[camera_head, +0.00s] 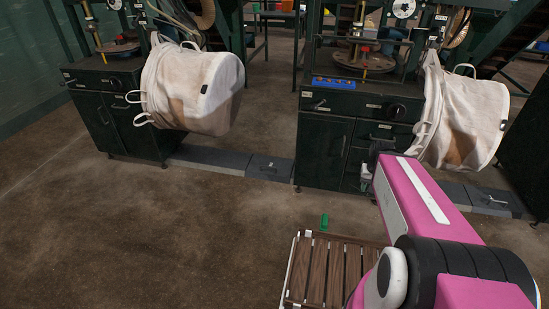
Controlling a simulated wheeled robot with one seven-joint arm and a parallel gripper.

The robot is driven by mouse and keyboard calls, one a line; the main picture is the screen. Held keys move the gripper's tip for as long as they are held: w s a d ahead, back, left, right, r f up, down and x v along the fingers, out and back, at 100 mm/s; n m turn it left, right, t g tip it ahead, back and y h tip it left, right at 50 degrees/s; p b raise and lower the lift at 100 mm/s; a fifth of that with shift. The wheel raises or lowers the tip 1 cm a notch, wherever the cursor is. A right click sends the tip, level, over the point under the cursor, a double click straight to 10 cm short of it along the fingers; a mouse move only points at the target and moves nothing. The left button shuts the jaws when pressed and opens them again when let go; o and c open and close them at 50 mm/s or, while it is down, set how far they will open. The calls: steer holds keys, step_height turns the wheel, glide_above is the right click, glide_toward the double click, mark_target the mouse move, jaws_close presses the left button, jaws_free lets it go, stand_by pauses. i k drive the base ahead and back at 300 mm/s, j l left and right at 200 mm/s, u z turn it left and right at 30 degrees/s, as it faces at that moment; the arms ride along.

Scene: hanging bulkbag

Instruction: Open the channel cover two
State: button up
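Grey channel covers lie along the floor between the green machines. One cover with a handle (268,168) is between the two machine cabinets and lies flat and closed. A plain section (208,159) lies left of it. Another cover with a handle (491,200) lies at the right, behind my pink arm. No marking shows which is cover two. My gripper (367,178) seems to be at the far end of my arm, in front of the right cabinet; it is small and partly hidden, and its fingers cannot be made out.
White bulk bags hang at the left machine (215,95) and the right machine (478,120), above the channel line. Green cabinets (325,150) stand between. A wooden slatted platform (318,270) and a small green object (324,221) are in front. The brown floor at left is clear.

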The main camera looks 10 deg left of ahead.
mark_target(271, 163)
steer(key=i+j, duration=0.1)
steer(key=j, duration=0.3)
steer(key=j+u, duration=0.1)
steer(key=j, duration=0.3)
steer(key=i+j, duration=0.15)
steer(key=j, duration=0.3)
steer(key=i+j, duration=0.1)
steer(key=j, duration=0.3)
steer(key=i+j+u, duration=0.1)
steer(key=i, duration=0.25)
steer(key=i+j+u, duration=0.15)
steer(key=i, duration=0.55)
